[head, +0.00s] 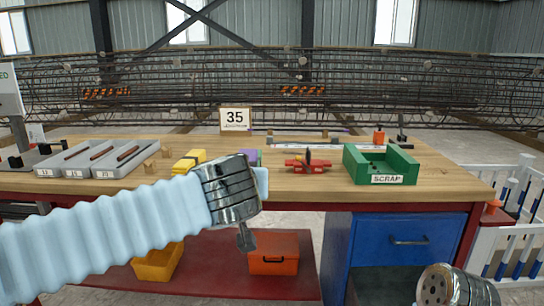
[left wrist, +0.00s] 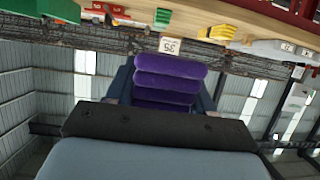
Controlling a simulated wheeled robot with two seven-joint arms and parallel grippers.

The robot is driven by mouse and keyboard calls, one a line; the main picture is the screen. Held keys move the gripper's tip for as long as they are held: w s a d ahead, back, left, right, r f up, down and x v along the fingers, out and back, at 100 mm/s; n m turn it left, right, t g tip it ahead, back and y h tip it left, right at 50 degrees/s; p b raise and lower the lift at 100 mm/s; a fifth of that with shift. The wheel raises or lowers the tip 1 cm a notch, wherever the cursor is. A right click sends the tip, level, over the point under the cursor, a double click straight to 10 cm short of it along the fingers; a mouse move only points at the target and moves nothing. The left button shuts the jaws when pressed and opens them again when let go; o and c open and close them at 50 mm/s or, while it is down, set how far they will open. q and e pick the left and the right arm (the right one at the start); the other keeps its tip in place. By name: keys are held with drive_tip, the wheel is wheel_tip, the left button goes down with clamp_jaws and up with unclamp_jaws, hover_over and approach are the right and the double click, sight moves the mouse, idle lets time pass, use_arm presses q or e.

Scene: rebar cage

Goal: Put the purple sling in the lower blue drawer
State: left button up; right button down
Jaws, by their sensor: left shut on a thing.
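The purple sling (left wrist: 168,82) is a folded, rounded bundle between the dark fingers of my left gripper (left wrist: 166,88) in the left wrist view. In the head view only a small purple patch of the sling (head: 254,155) shows behind my left wrist, which hides the gripper's fingers. My left gripper is shut on the sling, at the table's front edge. The blue drawer cabinet (head: 340,250) stands under the table at right. Its upper drawer (head: 408,240) is shut. Below it, a grey hollow (head: 385,287) looks like the lower drawer pulled open. My right metal wrist partly covers the lower right corner.
An orange box (head: 274,254) and a yellow bin (head: 158,262) sit on the red lower shelf. A white fence (head: 515,220) stands at right.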

use_arm(q)
drive_tip(key=shift+s+a, duration=0.1)
drive_tip(key=shift+s, duration=0.25)
drive_tip(key=w+a+f+n+y, duration=0.1)
drive_tip(key=w+a+f, duration=0.4)
drive_tip(key=f, duration=0.3)
drive_tip(key=w+a+f+y, duration=0.1)
drive_tip(key=w+a+f, duration=0.35)
drive_tip(key=f, duration=0.25)
drive_tip(key=s+a+f+h, duration=0.1)
drive_tip(key=a+f, duration=0.1)
drive_tip(key=f, duration=0.5)
drive_tip(key=s+a+f+m+h, duration=0.1)
drive_tip(key=a+f, duration=0.2)
drive_tip(key=f, duration=0.5)
drive_tip(key=shift+f, duration=0.25)
use_arm(e)
drive_tip(key=shift+s, duration=0.35)
use_arm(q)
drive_tip(key=shift+r, duration=0.1)
